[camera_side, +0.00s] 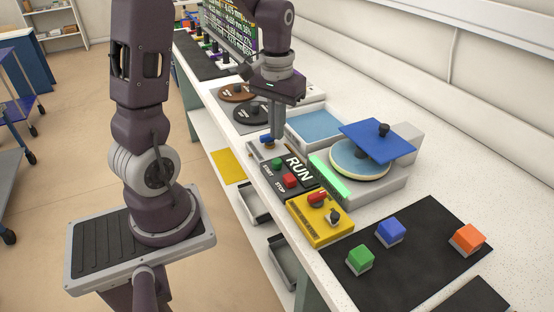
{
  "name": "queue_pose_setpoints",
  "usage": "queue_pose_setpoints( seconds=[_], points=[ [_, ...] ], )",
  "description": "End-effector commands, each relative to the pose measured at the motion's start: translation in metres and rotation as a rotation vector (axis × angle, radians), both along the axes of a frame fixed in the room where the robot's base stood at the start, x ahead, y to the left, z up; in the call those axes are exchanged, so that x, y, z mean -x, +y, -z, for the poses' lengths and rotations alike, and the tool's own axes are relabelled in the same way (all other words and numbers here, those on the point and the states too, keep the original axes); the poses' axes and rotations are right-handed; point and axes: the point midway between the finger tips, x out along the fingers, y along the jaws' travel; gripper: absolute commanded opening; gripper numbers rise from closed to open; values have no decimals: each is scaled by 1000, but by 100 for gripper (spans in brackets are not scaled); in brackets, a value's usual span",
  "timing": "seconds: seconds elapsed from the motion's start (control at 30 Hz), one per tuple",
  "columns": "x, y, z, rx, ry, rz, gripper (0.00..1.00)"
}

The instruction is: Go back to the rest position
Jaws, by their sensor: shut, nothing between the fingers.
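The control panel (299,187) below has a RUN label, a green start button (277,163) and a red stop button (290,180).
A yellow box (320,225) with a red lever stands nearer. Several coloured blocks lie on a black mat (415,262). Dark discs (252,113) lie behind my gripper.

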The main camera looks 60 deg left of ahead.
Motion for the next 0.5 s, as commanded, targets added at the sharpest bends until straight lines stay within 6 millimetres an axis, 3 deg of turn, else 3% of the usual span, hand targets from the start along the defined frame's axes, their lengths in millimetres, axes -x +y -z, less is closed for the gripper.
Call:
queue_pose_setpoints(
  seconds=[0.27,0.33,0.43,0.5],
  points=[
    [0,0,-2,-1,-1,1,0],
    [2,-9,-12,-9,-22,24,0],
    [15,-43,-48,-45,-112,121,0],
    [36,-74,-76,-73,-198,216,0]
  ],
)
